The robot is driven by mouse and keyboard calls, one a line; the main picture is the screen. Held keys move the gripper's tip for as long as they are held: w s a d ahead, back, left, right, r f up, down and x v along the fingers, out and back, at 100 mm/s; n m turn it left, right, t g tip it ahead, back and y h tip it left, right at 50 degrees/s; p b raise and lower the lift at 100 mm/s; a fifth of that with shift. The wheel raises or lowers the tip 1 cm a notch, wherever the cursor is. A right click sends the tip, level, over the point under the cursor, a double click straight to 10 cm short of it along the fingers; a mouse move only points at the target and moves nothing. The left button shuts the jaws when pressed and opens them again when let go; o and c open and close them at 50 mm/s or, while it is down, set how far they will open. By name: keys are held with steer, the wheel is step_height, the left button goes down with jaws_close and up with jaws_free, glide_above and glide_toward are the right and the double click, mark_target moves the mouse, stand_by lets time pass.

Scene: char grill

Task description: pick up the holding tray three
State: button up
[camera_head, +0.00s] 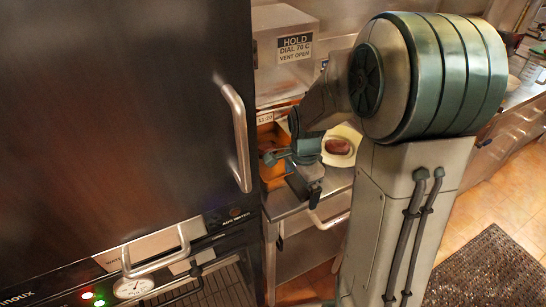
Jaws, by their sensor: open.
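Orange surfaces (268,140) show behind and left of the gripper. I cannot tell which of these is holding tray three, and no tray number is readable. I cannot tell whether the gripper touches anything.
A large dark oven (110,110) with a vertical handle (238,135) stands close on the left. A pale box (284,50) with a "HOLD DIAL 70 C VENT OPEN" label stands above the work area. A metal counter (285,206) lies below. A dark mat (488,272) covers floor at right.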

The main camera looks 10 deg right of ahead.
steer(key=c, duration=1.1)
steer(key=shift+r, duration=0.15)
